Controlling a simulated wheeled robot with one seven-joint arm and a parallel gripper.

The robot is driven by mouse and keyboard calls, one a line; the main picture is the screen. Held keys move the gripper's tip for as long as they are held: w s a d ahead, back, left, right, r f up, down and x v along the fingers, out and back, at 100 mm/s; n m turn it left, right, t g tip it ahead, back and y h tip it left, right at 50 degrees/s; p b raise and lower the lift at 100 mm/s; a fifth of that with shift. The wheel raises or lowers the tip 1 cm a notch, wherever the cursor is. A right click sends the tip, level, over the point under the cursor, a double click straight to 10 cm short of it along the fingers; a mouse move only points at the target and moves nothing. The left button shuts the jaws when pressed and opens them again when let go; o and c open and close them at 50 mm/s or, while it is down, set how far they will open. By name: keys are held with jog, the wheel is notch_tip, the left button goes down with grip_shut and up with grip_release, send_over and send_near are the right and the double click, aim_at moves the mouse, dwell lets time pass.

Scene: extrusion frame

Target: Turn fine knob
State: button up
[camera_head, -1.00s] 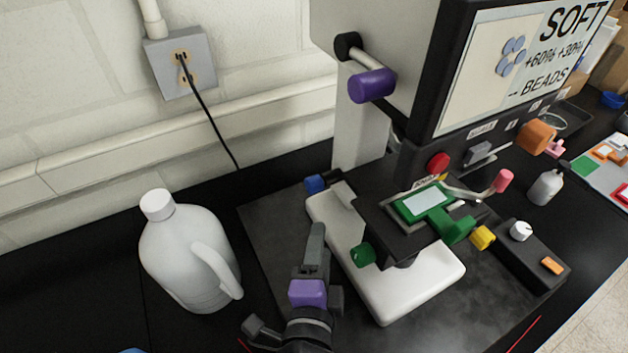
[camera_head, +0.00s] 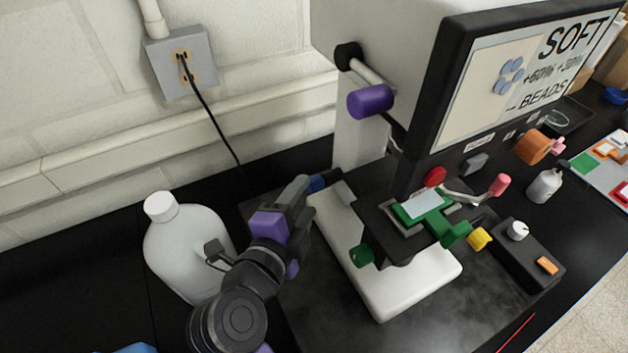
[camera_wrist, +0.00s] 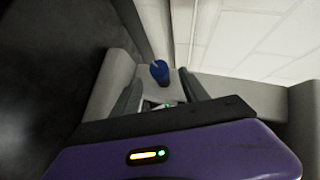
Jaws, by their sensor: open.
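A microscope-like machine stands on a dark base plate. A small blue knob (camera_head: 317,182) sits at the back left of its white foot (camera_head: 415,285). No label shows which knob is the fine one. My gripper (camera_head: 303,190) is right beside the blue knob, partly covering it in the head view. In the wrist view the blue knob (camera_wrist: 160,72) is ahead, seen between my two open fingers (camera_wrist: 162,94). Contact cannot be told. Other knobs are a purple one (camera_head: 370,101) high on the column, an orange one (camera_head: 533,146) and a green one (camera_head: 361,255).
A white jug (camera_head: 185,245) stands left, close behind my arm. A stage with a green slide (camera_head: 420,205) is right of my gripper. A control box (camera_head: 530,262) sits at the right. A wall outlet (camera_head: 180,62) with a black cord is behind.

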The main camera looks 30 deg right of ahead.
aim_at(311, 190)
jog(key=p+x, duration=0.1)
jog(key=x, duration=0.5)
grip_shut()
